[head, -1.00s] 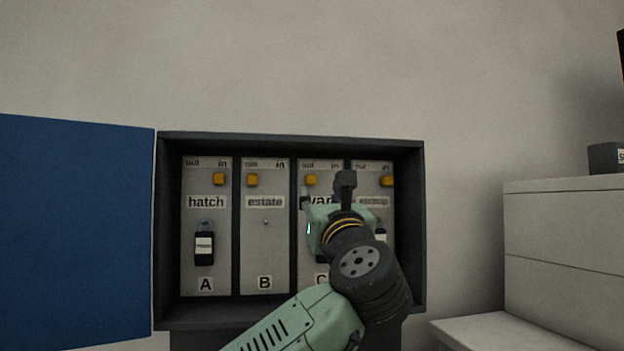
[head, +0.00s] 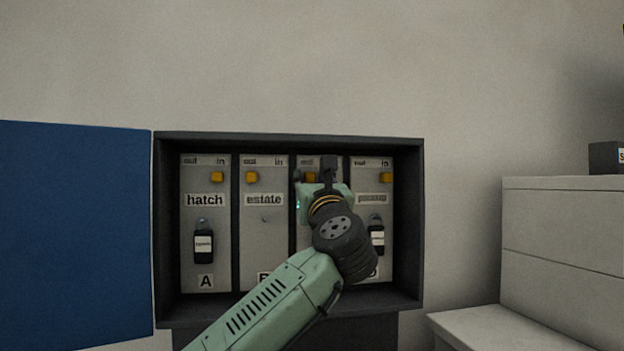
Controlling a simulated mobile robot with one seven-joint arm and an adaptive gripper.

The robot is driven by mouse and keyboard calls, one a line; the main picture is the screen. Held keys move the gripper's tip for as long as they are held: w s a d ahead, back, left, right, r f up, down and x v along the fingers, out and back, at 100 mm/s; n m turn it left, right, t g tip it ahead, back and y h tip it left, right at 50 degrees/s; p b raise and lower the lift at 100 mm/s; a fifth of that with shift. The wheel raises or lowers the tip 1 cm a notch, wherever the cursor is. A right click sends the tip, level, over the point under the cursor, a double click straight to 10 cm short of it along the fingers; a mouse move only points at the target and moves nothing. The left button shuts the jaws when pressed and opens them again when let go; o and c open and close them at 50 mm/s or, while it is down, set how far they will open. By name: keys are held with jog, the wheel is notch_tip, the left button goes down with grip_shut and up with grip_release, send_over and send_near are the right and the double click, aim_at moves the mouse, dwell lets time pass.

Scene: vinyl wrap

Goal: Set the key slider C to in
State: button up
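The key cabinet has panels with orange sliders under "out" at left and "in" at right. Slider C (head: 309,177) is on the third panel, at its left, "out" side. My gripper (head: 313,172) is in front of this panel, its fingers apart on either side of slider C. I cannot tell whether either finger touches it. My gripper and wrist hide most of panel C, including its name and letter.
Slider A (head: 217,177) and slider D (head: 386,177) sit at right, slider B (head: 252,176) at left. Key tags hang on panel A (head: 203,245) and panel D (head: 376,238). The blue door (head: 75,235) stands open at left. Grey drawers (head: 565,240) stand at right.

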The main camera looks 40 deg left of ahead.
grip_shut()
dwell(0.6)
